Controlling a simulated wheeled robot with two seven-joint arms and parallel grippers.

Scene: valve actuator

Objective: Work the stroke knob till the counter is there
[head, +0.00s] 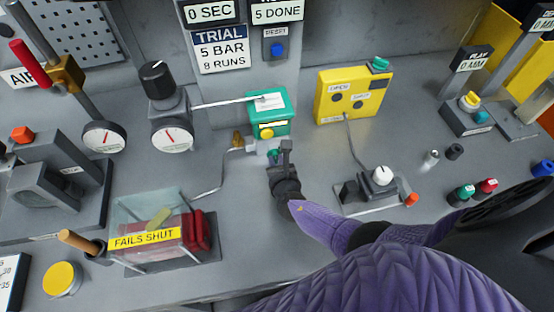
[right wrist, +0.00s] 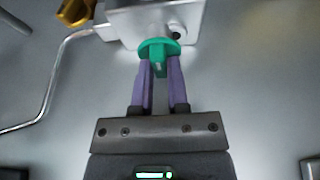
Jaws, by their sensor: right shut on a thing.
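My right gripper (head: 279,153) is at the base of the teal actuator box (head: 268,112) in the head view. In the right wrist view its two purple fingers (right wrist: 160,82) are shut on a small teal knob (right wrist: 158,49), one finger on each side. The knob sticks out of a silver block (right wrist: 122,22). No label on this knob is readable. The counter sign (head: 277,13) reads "5 DONE". The trial card (head: 221,52) reads "5 BAR" and "8 RUNS". My left gripper is not in view.
A timer sign (head: 209,11) reads "0 SEC". Left of the actuator stand a black-knobbed regulator (head: 161,95) and a clear-covered red device marked "FAILS SHUT" (head: 148,240). A yellow box (head: 353,95) stands to the right. A white-knobbed unit (head: 381,176) is right of my gripper.

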